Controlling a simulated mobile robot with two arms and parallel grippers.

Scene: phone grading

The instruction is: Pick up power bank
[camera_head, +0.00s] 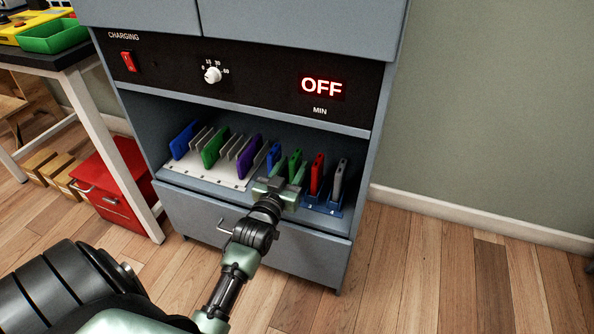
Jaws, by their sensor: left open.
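Inside the open bay of the charging cabinet, several thick upright devices that look like power banks stand in numbered blue docks at the right: a blue one (274,155), a green one (295,163), a red one (317,174) and a grey one (339,180). My left gripper (288,173) is open in front of the blue and green ones, its light green fingers pointing into the bay. I cannot tell whether a finger touches either one. The gripper hides their lower parts and the docks below. My right gripper is out of view.
A white slotted rack (211,170) at the bay's left holds blue, green and purple slabs. Above is a panel with a red switch (128,62), a knob (212,75) and an OFF display (321,86). The floor at right is clear.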

